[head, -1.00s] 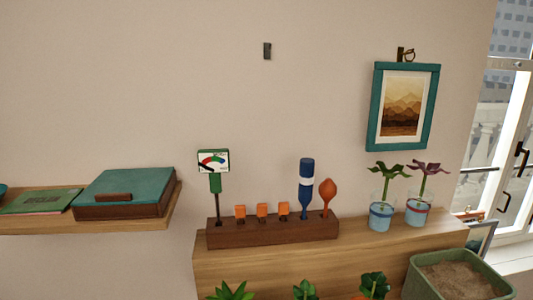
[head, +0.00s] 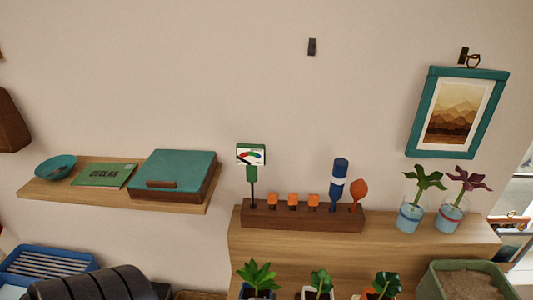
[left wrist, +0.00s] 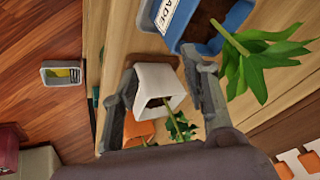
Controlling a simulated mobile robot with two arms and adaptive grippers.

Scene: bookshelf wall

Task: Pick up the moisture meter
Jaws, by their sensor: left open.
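The moisture meter (head: 251,172) has a green-framed dial head with a coloured scale and a thin dark probe. It stands upright at the left end of a dark wooden block (head: 300,218) on the wooden shelf unit. My left gripper (left wrist: 160,75) shows in the left wrist view, open, with its fingers apart. A white pot with a small plant (left wrist: 158,88) appears between and beyond the fingers; I cannot tell whether they touch it. The meter is not seen in the left wrist view. My right gripper is in no view.
The block also holds orange pieces (head: 293,200), a blue-and-white tool (head: 338,185) and an orange one (head: 359,192). Two glasses with plants (head: 410,217) stand to the right. Potted plants (head: 258,279) sit below. A teal box (head: 172,175) lies on the left shelf.

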